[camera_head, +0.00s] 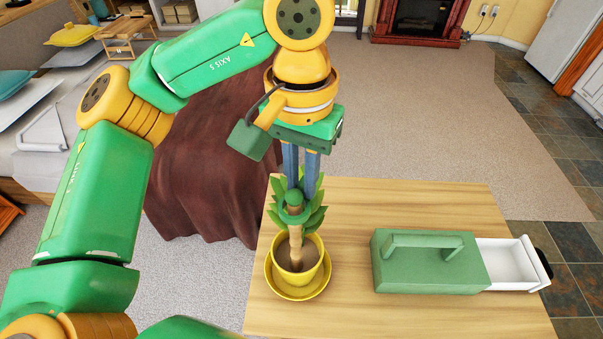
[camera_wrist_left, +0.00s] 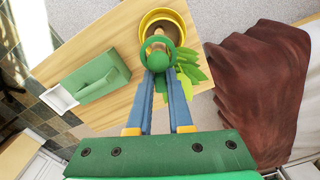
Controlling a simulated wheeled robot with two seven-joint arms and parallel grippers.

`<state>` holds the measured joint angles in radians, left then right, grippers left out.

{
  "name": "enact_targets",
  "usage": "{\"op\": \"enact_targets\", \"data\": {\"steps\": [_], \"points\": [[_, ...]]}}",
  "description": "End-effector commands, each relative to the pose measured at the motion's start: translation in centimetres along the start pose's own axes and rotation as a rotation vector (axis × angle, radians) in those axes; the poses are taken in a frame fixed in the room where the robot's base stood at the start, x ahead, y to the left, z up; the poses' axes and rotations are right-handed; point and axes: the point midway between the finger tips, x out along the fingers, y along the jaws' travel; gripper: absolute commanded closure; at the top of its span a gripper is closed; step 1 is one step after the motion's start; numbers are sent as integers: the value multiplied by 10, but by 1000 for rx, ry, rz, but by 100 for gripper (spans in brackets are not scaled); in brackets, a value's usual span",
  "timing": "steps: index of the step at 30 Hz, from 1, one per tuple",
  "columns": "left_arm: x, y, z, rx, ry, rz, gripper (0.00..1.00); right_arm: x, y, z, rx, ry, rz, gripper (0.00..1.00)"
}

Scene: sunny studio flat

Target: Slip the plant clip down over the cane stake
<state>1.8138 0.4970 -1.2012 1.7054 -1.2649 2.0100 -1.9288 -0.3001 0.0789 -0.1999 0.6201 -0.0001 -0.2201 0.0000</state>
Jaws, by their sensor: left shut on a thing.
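My left gripper (camera_head: 302,180) points down over the potted plant, its blue-grey fingers shut on the green plant clip, a ring with a round knob (camera_head: 293,197). In the left wrist view the clip's ring (camera_wrist_left: 143,50) lies past the fingertips (camera_wrist_left: 160,76). The tan cane stake (camera_head: 296,248) stands upright in the yellow pot (camera_head: 298,281), its top close to the clip. In the left wrist view the stake (camera_wrist_left: 153,43) shows inside the ring's outline; I cannot tell whether the ring is around it. Fingers and leaves partly hide the stake's top. My right gripper is not in view.
The pot stands on a yellow saucer (camera_head: 314,292) at the left of the wooden table (camera_head: 420,205). Green leaves (camera_head: 315,214) surround the stake. A green handled box (camera_head: 425,268) with a white drawer (camera_head: 508,262) pulled out stands right. A brown draped cloth (camera_head: 205,150) lies behind left.

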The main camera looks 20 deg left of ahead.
Motion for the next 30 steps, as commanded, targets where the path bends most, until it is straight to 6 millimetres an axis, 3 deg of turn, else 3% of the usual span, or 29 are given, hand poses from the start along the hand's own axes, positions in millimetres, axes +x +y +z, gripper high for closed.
{"op": "enact_targets", "data": {"steps": [15, 23, 24, 27, 30], "points": [[32, 0, 0, 0, 1, -1, 100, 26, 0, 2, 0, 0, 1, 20], [33, 0, 0, 0, 1, 0, 100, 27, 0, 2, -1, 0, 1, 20], [33, 0, 0, 0, 1, 0, 76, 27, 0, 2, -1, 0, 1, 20], [33, 0, 0, 0, 1, 0, 49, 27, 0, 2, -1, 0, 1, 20], [33, 0, 0, 0, 1, 0, 47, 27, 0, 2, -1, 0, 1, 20]]}}
